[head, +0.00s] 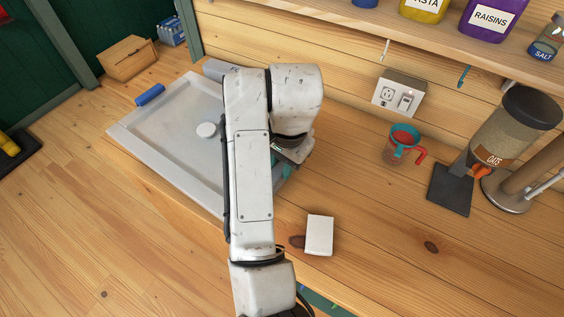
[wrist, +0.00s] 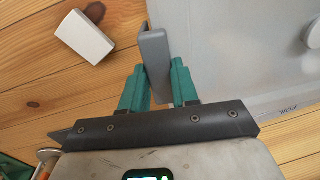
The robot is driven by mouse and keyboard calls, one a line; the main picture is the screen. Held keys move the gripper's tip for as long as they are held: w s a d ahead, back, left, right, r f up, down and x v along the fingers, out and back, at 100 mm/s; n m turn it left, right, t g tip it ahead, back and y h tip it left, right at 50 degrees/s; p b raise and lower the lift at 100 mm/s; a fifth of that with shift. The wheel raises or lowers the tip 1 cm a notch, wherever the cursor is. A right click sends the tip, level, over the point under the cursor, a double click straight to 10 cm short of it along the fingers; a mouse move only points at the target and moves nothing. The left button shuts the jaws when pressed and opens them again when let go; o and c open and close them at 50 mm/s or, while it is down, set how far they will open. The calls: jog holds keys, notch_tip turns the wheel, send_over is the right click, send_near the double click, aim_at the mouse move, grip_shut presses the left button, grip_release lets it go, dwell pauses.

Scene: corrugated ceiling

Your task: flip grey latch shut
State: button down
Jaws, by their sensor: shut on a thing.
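The grey latch (wrist: 154,50) is a flat bar with a bent end, at the top centre of the wrist view. It lies along the edge of a pale grey panel (wrist: 225,55) and stands between the green fingers of my gripper (wrist: 158,86), which is shut on it. In the head view the panel (head: 165,150) is a large shallow tray-like piece on the wooden counter, with a white round knob. My arm covers its right part and hides the latch there. Only a bit of my gripper (head: 287,168) shows beside the arm.
A white block (head: 319,235) lies on the counter, also left of my gripper in the wrist view (wrist: 85,36). A measuring cup (head: 402,145), an oats dispenser (head: 505,130) and a wall socket (head: 399,93) are to the right. The counter's middle right is clear.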

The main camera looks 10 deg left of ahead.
jog(key=c, duration=0.8)
grip_release()
jog(key=shift+c, duration=0.2)
jog(key=shift+w+r, duration=0.1)
jog(key=shift+r, duration=0.45)
notch_tip(320, 180, up, 10)
jog(key=d, duration=0.1)
jog(key=shift+s+f, duration=0.2)
jog(key=shift+s, duration=0.15)
jog(key=shift+d, duration=0.1)
